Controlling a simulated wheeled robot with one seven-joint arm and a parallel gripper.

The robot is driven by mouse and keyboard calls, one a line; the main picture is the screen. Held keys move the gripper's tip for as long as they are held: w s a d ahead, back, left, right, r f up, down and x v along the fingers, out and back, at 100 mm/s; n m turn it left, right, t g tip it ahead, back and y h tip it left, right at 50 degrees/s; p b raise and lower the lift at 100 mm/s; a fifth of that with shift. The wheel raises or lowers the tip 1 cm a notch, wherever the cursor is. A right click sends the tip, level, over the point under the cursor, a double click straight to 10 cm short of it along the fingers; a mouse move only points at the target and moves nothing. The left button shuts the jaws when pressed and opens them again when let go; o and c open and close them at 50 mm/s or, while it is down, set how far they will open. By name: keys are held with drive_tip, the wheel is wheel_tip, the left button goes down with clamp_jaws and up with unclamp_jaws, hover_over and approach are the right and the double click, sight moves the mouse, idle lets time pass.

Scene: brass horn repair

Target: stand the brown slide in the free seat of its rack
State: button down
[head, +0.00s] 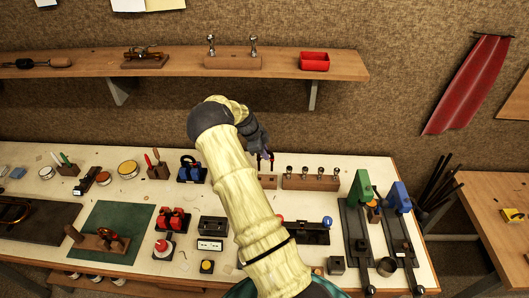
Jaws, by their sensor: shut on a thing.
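My gripper (265,160) is at the end of my raised arm, over the back of the bench. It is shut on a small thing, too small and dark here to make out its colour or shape. I cannot clearly see a brown slide elsewhere. I cannot tell which rack has a free seat. A wooden block (322,183) with several metal pieces is just right of my gripper. My arm hides part of the bench.
The wall shelf (345,68) with a red tray (314,61) is above and behind. Green (363,190) and blue (399,197) upright fixtures stand at the right. A green mat (138,216) lies at the left. Small dark boxes (213,226) stand left of my arm.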

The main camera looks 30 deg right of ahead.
drive_tip(key=shift+f+b, duration=1.45)
drive_tip(key=shift+f, duration=0.7)
drive_tip(key=shift+b, duration=0.75)
idle(0.4)
drive_tip(key=shift+f+b, duration=1.6)
drive_tip(key=shift+f, duration=0.45)
drive_tip(key=c, duration=1.3)
unclamp_jaws()
drive_tip(key=shift+c, duration=0.2)
drive_tip(key=b+v, duration=0.4)
drive_tip(key=v, duration=1.3)
drive_tip(key=shift+r, duration=0.2)
drive_tip(key=shift+a, duration=0.1)
